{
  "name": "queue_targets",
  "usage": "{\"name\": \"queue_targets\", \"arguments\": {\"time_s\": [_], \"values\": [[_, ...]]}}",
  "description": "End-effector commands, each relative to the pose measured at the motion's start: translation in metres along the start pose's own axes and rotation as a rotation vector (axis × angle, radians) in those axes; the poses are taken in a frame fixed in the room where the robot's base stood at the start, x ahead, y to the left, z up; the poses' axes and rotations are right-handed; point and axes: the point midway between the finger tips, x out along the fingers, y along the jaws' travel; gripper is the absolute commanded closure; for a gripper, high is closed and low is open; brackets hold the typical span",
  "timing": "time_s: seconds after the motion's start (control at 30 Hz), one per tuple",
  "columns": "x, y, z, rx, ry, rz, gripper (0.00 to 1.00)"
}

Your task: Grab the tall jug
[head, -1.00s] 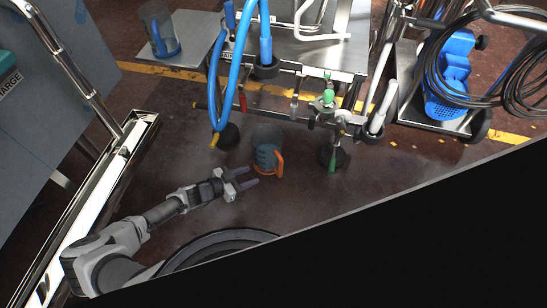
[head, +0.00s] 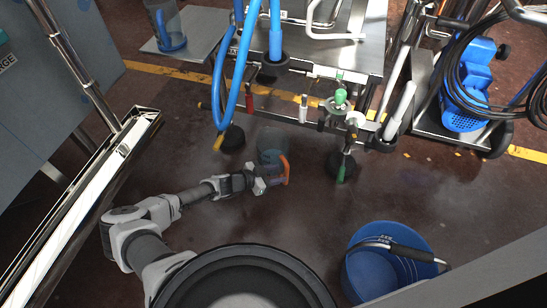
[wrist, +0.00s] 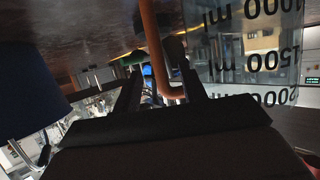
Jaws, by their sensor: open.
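A clear, greyish jug with an orange handle (head: 284,170) stands on the floor; its body (head: 270,146) is partly behind my gripper. In the wrist view its wall (wrist: 245,50) carries black millilitre marks and fills the upper right. My gripper (head: 272,183) is open at the handle's side of the jug. In the wrist view the orange handle (wrist: 153,38) runs down between the two open fingers (wrist: 160,88). I cannot tell whether either finger touches it. A second clear jug with a blue handle (head: 167,30) stands on a grey platform at the upper left.
A metal cart frame with blue hoses (head: 228,80) stands just behind the jug. A blue bucket (head: 385,262) stands at the lower right. A shiny metal rail (head: 90,195) runs along the left. Floor between jug and bucket is clear.

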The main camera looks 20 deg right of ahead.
Motion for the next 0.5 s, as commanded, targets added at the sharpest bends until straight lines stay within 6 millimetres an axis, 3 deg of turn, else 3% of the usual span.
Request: {"name": "queue_targets", "arguments": {"time_s": [0.3, 0.5], "values": [[0.046, 0.002, 0.003, 0.001, 0.001, 0.003, 0.58], [0.048, 0.001, 0.001, 0.000, 0.000, 0.000, 0.58]]}}
